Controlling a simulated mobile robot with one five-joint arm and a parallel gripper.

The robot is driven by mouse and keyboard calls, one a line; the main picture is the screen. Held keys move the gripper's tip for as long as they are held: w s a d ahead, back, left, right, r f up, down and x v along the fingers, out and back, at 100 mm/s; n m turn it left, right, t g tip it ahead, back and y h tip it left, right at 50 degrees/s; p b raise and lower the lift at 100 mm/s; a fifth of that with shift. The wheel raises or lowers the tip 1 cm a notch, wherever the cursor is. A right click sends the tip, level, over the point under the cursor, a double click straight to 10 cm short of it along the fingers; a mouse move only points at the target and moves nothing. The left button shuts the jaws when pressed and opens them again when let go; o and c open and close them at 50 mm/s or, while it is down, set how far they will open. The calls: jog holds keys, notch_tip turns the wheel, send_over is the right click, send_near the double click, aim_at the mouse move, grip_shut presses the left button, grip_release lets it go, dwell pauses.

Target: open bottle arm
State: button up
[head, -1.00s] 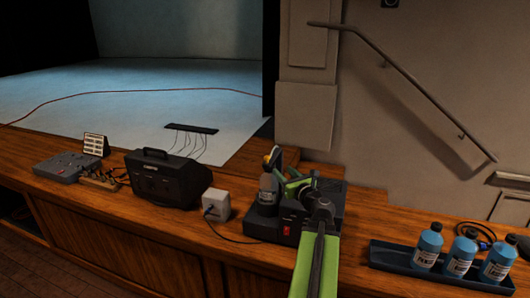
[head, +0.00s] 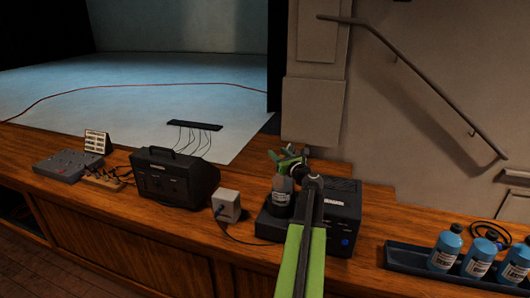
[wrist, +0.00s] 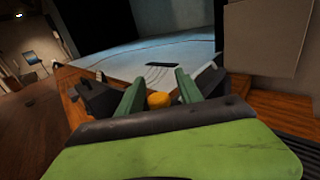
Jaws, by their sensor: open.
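My gripper (head: 287,157) is open above a grey bottle (head: 280,190) that stands at the left of a black machine (head: 340,205). In the wrist view my gripper's (wrist: 159,80) two green fingers are apart. A round orange knob (wrist: 159,99), apparently the end of the bottle arm, shows in the gap between them. I cannot tell whether the fingers touch it. In the head view my gripper and forearm hide the bottle arm and part of the machine's front.
A white box (head: 226,205) with a cable and a black amplifier-like case (head: 170,177) stand to the left. A dark tray (head: 405,258) with blue bottles (head: 445,247) is at the right. A wall with a handrail (head: 420,80) rises behind.

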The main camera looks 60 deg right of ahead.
jog(key=shift+s+d+r, duration=0.1)
jog(key=shift+s, duration=0.05)
jog(key=shift+c, duration=0.2)
jog(key=shift+w, duration=0.3)
grip_shut()
jog(key=shift+a, duration=0.2)
dwell(0.5)
